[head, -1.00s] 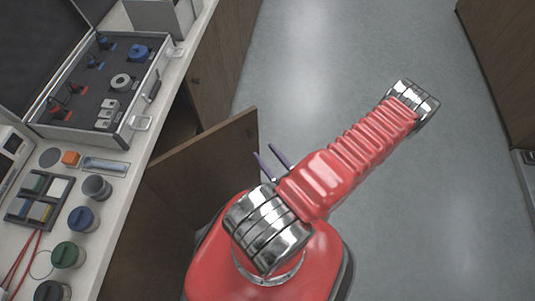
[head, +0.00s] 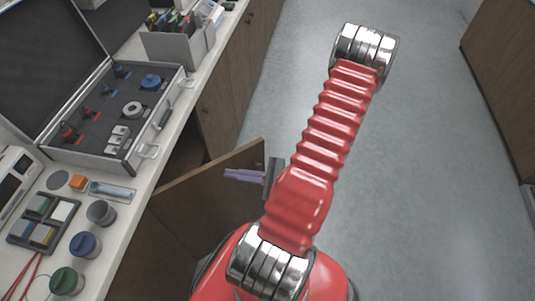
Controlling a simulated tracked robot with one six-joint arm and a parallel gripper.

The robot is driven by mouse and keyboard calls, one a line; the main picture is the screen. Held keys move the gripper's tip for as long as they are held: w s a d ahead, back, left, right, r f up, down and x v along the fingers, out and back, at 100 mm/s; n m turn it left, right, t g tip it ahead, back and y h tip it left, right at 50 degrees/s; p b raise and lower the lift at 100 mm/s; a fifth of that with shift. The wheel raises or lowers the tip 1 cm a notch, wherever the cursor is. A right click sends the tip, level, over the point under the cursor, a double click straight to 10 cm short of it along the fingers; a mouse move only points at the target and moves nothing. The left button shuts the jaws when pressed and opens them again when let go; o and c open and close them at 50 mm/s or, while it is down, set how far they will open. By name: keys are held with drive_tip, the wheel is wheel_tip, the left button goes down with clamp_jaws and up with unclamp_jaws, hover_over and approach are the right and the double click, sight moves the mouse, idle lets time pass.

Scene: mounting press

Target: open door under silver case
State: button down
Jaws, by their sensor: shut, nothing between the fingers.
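The silver case (head: 128,163) lies open on the white counter at the left, with its dark lid raised. The brown wooden door (head: 204,186) under it stands swung out from the cabinet, with a dark gap behind it. My gripper (head: 228,175) is in front of the door's upper part, its purple fingers pointing left. The fingers look shut with nothing between them. My red arm covers the door's right lower part and part of my wrist. I cannot tell whether the fingers touch the door.
The counter (head: 126,207) carries a grey bin (head: 172,50) with tools, a dark tray (head: 42,222) of blocks, and several round pots. More closed cabinet doors (head: 222,100) run along beyond. Grey floor (head: 420,170) is free to the right, up to a brown cabinet (head: 505,80).

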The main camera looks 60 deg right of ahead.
drive_tip(key=w+a+r+n+g+y, duration=0.1)
drive_tip(key=a+r+n+g+y, duration=0.1)
drive_tip(key=a+r+n+g, duration=0.5)
drive_tip(key=w+a+r+n+g+y, duration=0.1)
drive_tip(key=a+r+n+g, duration=0.3)
drive_tip(key=a+n+g, duration=0.55)
drive_tip(key=a+r+n+t+h, duration=0.2)
drive_tip(key=r+n+h, duration=0.2)
drive_tip(key=r+n, duration=0.2)
drive_tip(key=w+a+r+n+t+h, duration=0.1)
drive_tip(key=a+r+n+t+h, duration=0.2)
drive_tip(key=r+n, duration=0.3)
wheel_tip(320, 180, up, 4)
drive_tip(key=shift+w+r+h, duration=0.2)
drive_tip(key=shift+r+h, duration=0.05)
drive_tip(key=shift+h, duration=0.65)
drive_tip(key=shift+s+t, duration=0.1)
drive_tip(key=shift+t, duration=0.15)
